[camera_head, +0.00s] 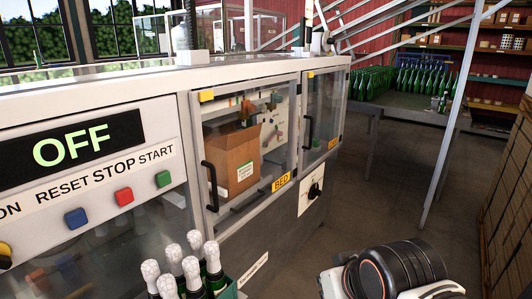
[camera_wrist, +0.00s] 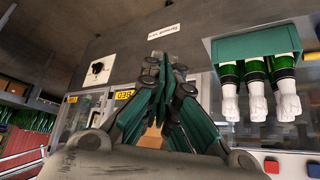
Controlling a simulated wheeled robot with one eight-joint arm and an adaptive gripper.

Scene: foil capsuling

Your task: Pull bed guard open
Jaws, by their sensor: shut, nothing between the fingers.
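The bed guard (camera_head: 243,150) is a clear, metal-framed door on the machine's front with a yellow BED label (camera_head: 281,182). It looks closed. Its black vertical handle (camera_head: 210,187) is at the door's left side. A cardboard box shows behind the pane. In the upside-down wrist view, the BED label (camera_wrist: 125,94) shows just left of the fingers. My gripper (camera_wrist: 163,72) is shut and empty in the wrist view, its green-padded fingers together. The fingers hide much of the guard there, and I cannot make out the handle. The head view does not show the fingers.
A green crate (camera_wrist: 255,49) of foil-topped bottles stands by the machine's front. A panel with a black knob (camera_head: 315,190) is right of the guard. Another clear door (camera_head: 322,115) adjoins it. The OFF panel (camera_head: 70,149) is left. Open floor (camera_head: 375,215) lies right; stacked boxes line the right edge.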

